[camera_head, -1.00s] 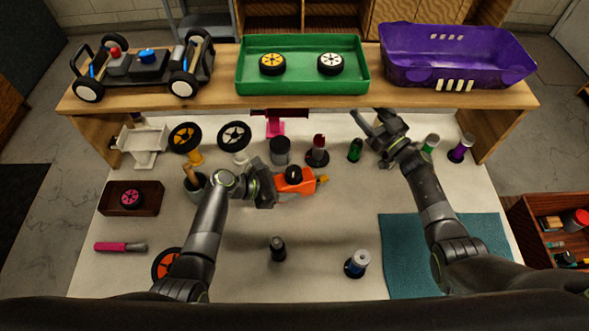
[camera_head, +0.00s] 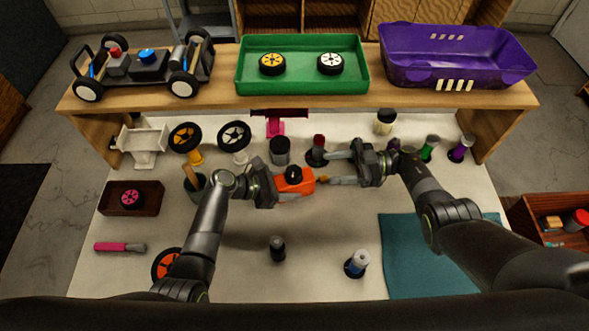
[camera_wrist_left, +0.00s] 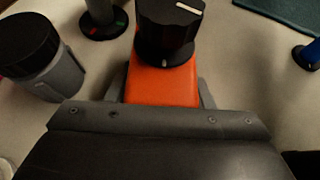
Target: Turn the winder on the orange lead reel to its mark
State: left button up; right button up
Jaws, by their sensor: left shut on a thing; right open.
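The orange lead reel (camera_head: 308,184) lies above the white table near its middle, with a yellow tip (camera_head: 323,180) on its right end. Its black winder (camera_head: 293,173) sits on top. In the left wrist view the ribbed winder (camera_wrist_left: 168,28) has a white line on its top pointing to the right, and a small pale mark shows low on its front. My left gripper (camera_head: 277,186) is shut on the reel's left end; the orange body (camera_wrist_left: 160,84) also shows in the left wrist view. My right gripper (camera_head: 331,168) is open, its fingers pointing left, just right of the reel.
A dark red-topped post (camera_head: 317,150) stands close to the right gripper's upper finger. A grey black-capped pot (camera_head: 280,152) stands behind the reel. The teal mat (camera_head: 420,265) is clear.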

aim_at(294, 171)
jog(key=a, duration=0.7)
jog(key=s+a, duration=0.1)
jog(key=a, duration=0.3)
jog(key=shift+c, duration=0.2)
jog(key=c, duration=1)
